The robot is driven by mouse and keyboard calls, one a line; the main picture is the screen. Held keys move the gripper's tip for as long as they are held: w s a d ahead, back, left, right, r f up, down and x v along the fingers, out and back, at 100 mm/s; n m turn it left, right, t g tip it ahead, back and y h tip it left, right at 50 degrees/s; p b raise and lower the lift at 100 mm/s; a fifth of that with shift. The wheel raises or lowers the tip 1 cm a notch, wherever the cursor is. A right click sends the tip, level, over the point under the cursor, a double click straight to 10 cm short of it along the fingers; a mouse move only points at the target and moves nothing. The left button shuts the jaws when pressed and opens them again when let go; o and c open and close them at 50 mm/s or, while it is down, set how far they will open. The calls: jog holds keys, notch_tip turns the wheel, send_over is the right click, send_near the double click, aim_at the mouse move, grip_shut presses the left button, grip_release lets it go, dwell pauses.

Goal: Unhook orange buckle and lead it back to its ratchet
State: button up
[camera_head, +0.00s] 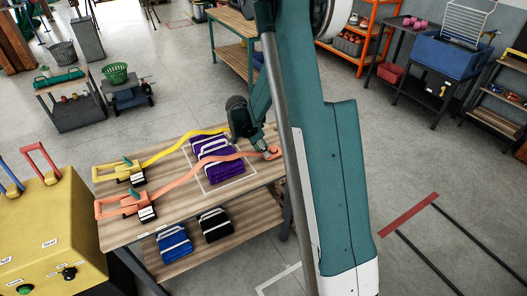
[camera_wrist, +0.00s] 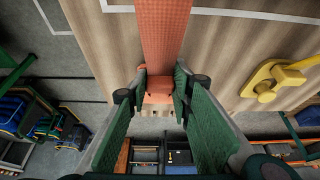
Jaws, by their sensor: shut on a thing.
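The orange buckle (camera_wrist: 159,88) is at the end of the orange strap (camera_wrist: 163,35), between the two green fingers of my gripper (camera_wrist: 158,92) in the wrist view. My gripper is shut on it at the table's edge. Whether the buckle is still hooked to the edge cannot be told. In the head view the orange strap (camera_head: 225,160) runs across the purple folded net (camera_head: 222,168) to the orange ratchet (camera_head: 122,204) at the table's left end. The buckle (camera_head: 273,153) shows at the right end, just below my gripper.
A yellow strap (camera_head: 180,146) runs from a yellow ratchet (camera_head: 120,173) across the net; its yellow buckle (camera_wrist: 270,80) lies close to my gripper in the wrist view. Blue (camera_head: 174,244) and black (camera_head: 215,224) bundles sit on the lower shelf. A yellow control box (camera_head: 45,230) stands at left.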

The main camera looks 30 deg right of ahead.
dwell(0.4)
jog(key=shift+r+p, duration=1)
jog(key=shift+r, duration=1.5)
notch_tip(320, 180, up, 8)
jog(key=p, duration=0.2)
jog(key=shift+r, duration=0.25)
jog(key=shift+a, duration=0.15)
jog(key=shift+a+p, duration=2.65)
jog(key=shift+a, duration=19.15)
jog(key=shift+a+f+b, duration=0.15)
jog(key=shift+f+b, duration=1.55)
jog(key=shift+f, duration=1.95)
jog(key=shift+a+f+b, duration=0.1)
jog(key=shift+f+b, duration=1.55)
jog(key=shift+f, duration=1.95)
